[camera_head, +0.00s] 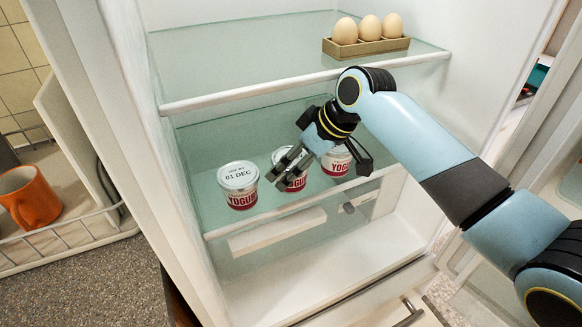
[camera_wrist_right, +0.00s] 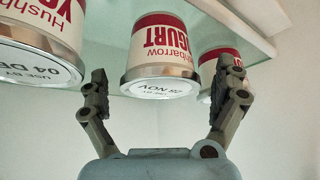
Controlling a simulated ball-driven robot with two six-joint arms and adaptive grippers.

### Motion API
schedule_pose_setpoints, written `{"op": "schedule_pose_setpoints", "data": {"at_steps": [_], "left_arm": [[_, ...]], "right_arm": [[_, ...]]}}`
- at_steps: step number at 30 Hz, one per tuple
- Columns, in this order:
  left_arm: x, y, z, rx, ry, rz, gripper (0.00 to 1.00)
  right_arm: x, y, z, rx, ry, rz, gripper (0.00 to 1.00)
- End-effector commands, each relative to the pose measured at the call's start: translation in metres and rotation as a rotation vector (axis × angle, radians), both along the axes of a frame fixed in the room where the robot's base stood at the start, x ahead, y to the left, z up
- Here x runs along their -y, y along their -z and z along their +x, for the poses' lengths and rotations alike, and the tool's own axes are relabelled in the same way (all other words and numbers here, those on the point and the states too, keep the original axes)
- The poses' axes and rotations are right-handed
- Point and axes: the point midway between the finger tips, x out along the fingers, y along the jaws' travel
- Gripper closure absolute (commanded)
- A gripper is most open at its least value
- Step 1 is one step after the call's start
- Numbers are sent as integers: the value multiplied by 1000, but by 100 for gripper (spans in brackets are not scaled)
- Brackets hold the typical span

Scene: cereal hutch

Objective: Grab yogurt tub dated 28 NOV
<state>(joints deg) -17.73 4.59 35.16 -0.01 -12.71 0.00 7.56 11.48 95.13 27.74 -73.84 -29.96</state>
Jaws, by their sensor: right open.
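Three white-and-red yogurt tubs stand in a row on the lower glass shelf. The left tub (camera_head: 239,186) reads 01 DEC in the head view. The middle tub (camera_head: 297,183) and right tub (camera_head: 337,164) are partly covered by my right gripper. In the right wrist view, which is upside down, the middle tub (camera_wrist_right: 158,52) has a lid whose date ends in NOV and looks like 28 NOV. The tub at its left edge (camera_wrist_right: 40,45) seems to read 04 DEC. My right gripper (camera_wrist_right: 165,100) is open and empty, its fingers spread toward the middle tub's two sides. My left gripper is out of view.
Neighbouring tubs stand close on both sides of the middle one. The upper shelf (camera_head: 225,75) is above, with three eggs in a holder (camera_head: 366,46). White fridge walls bound both sides. An orange mug (camera_head: 30,197) stands outside on the left.

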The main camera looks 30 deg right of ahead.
Motion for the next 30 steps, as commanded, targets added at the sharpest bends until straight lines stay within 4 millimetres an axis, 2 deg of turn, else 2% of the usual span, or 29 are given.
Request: {"op": "schedule_pose_setpoints", "data": {"at_steps": [4, 11, 25, 30], "left_arm": [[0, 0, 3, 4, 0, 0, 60], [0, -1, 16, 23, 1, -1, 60], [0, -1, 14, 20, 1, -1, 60], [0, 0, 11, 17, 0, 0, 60]], "right_arm": [[-4, 12, 7, -1, 0, -1, 2], [-4, 13, 7, 1, 0, -1, 3], [-4, 13, 7, 1, 0, -1, 64], [-4, 13, 7, 1, 0, -1, 67]]}}
